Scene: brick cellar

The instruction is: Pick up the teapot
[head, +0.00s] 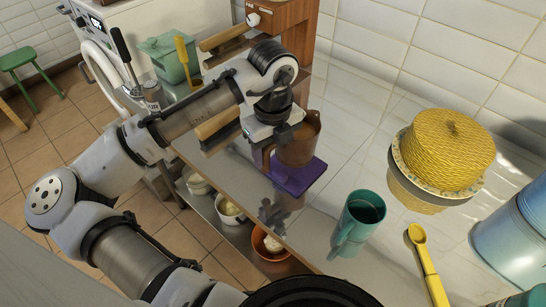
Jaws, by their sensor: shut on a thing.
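The teapot (299,147) is a brown, rounded vessel with a handle on its left side. It is at or just above a purple mat (297,178) on the counter; I cannot tell whether it touches the mat. My gripper (271,143) comes down from above at the teapot's left side and is shut on the teapot, at or near its handle. The gripper and wrist hide part of the teapot's upper left, and the fingertips are hard to make out.
A teal mug (360,217) stands to the right, nearer the front. Further right are a yellow woven basket (443,152), a yellow spoon (426,262) and a blue container (515,240). A wooden cabinet (287,20) stands behind my wrist. Bowls sit on a shelf below the counter.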

